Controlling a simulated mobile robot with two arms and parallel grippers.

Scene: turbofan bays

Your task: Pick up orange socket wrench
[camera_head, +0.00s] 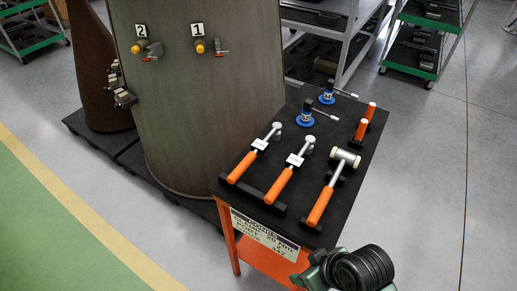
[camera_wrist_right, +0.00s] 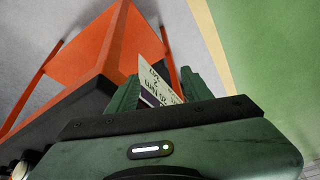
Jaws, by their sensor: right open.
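Two wrenches with orange handles, the left one (camera_head: 241,165) and the right one (camera_head: 280,184), lie side by side on the black top of an orange cart (camera_head: 225,192). Each has a metal shaft with a white tag and a round head at the far end. I cannot tell from the tags which is the socket wrench. My right gripper (camera_head: 312,272) is in front of the cart's near right edge, apart from the tools. In the right wrist view its two green fingers (camera_wrist_right: 160,92) are spread and empty, with the cart's sign behind them. My left gripper is not in view.
A hammer (camera_head: 320,206) with an orange handle lies right of the wrenches. Two blue-based tools (camera_head: 306,117) (camera_head: 327,98) and two short orange handles (camera_head: 361,129) (camera_head: 371,110) are farther back. A sign (camera_head: 264,234) hangs on the cart front. A large grey cylinder (camera_head: 200,100) stands left.

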